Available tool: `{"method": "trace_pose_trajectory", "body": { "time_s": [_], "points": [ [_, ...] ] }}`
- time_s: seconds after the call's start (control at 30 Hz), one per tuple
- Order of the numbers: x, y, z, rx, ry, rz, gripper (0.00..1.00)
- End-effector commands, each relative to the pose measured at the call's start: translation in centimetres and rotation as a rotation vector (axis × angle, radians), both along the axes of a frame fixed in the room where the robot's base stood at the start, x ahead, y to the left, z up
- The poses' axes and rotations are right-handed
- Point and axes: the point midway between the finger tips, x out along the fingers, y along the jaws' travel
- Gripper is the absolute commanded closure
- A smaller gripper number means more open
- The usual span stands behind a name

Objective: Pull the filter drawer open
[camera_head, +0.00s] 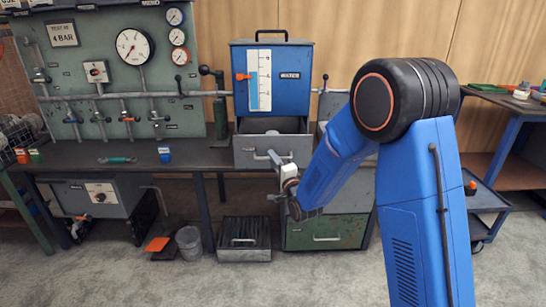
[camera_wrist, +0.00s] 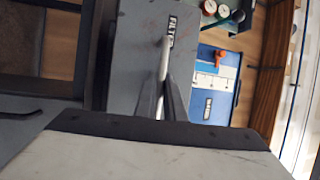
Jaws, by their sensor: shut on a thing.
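The filter drawer (camera_head: 246,143) is a grey box under the blue water tank. It stands out toward me, and part of its open top shows above its front. In the wrist view its grey front (camera_wrist: 138,50) carries a partly hidden label beginning "FILT". Its pale bar handle (camera_wrist: 163,55) runs between the fingers of my gripper (camera_wrist: 162,100). In the head view my gripper (camera_head: 283,163) is at the right part of the drawer front, shut on the handle. My wrist hides some of the drawer's lower right.
The blue water tank (camera_head: 296,85) with a white gauge stands above the drawer. A green drawer (camera_head: 325,231) is below, and a dark crate (camera_head: 243,240) and a bucket (camera_head: 190,242) stand on the floor. The bench (camera_head: 90,155) is at left. The floor in front is clear.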

Motion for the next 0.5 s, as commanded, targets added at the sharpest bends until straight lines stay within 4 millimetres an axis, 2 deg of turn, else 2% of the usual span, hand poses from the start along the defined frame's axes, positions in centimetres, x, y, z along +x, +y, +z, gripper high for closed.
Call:
{"method": "trace_pose_trajectory", "body": {
  "time_s": [0.2, 0.5],
  "points": [
    [-0.80, -0.03, -0.09, -0.001, 0.002, 0.000, 1.00],
    [-0.90, -0.04, -0.10, -0.001, 0.002, 0.000, 1.00]
  ]
}}
